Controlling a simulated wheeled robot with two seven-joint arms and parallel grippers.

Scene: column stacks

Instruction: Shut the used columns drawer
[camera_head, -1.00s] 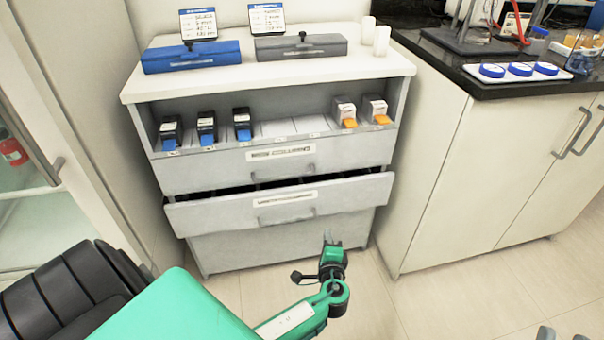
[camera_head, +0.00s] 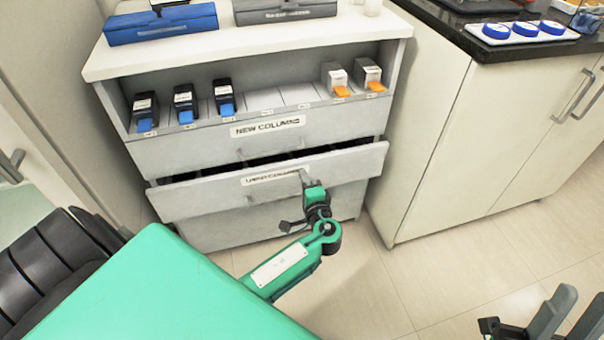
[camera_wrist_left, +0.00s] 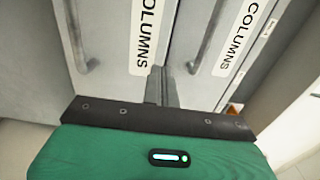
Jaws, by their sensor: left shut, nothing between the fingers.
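The used columns drawer (camera_head: 225,192) is the middle grey drawer of the cabinet. It stands partly out, with a dark gap along its top. Its front also fills the left part of the left wrist view (camera_wrist_left: 105,75), with its handle and label. My left gripper (camera_head: 305,178) is shut and empty. Its fingertips are at the drawer front, by the right end of the label; I cannot tell if they touch. They also show in the left wrist view (camera_wrist_left: 161,86). My right gripper (camera_head: 566,322) is at the bottom right corner, fingers apart, away from the cabinet.
The new columns drawer (camera_head: 200,150) above is shut. Black-and-blue cartridges (camera_head: 184,103) and orange-tipped ones (camera_head: 335,78) sit on the shelf over it. A blue case (camera_head: 160,25) lies on top. A white cupboard (camera_head: 455,140) stands at the right; floor between is clear.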

